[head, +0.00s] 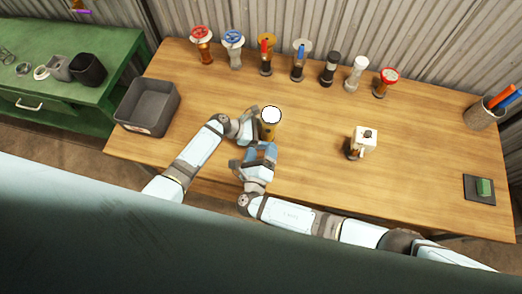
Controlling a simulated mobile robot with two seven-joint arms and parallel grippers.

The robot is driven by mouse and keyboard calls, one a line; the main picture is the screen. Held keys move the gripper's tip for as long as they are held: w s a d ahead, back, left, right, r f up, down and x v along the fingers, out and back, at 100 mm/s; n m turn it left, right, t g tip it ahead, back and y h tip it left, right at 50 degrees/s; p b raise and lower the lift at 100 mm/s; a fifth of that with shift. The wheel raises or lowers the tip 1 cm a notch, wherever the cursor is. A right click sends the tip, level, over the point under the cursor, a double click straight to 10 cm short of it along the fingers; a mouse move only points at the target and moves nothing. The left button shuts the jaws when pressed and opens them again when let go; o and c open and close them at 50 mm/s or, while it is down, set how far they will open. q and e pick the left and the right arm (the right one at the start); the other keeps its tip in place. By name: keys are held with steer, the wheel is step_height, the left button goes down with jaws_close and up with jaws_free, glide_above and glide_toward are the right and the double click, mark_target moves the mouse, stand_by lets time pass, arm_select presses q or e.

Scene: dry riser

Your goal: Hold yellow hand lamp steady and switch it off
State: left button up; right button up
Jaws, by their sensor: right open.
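The yellow hand lamp (268,131) stands on the wooden table left of centre, with a bright white round face (271,114) on top. My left gripper (255,125) is at the lamp's left side, close to its body; its fingers are too small and partly hidden to tell whether they are shut on it. My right gripper (268,149) is open just in front of the lamp, on the near side. The lamp's lower part is partly hidden by my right gripper, and I cannot make out its switch.
A grey bin (150,104) stands left, a white-topped device (363,142) right of centre. A pen cup (481,114) and dark pad (470,189) are far right. The table between is clear.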

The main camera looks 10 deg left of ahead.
arm_select(q)
steer(key=v, duration=1.2)
steer(key=shift+o, duration=0.3)
steer(key=shift+f, duration=0.1)
steer(key=shift+x, duration=5.95)
steer(key=c, duration=0.9)
steer(key=shift+o, duration=0.2)
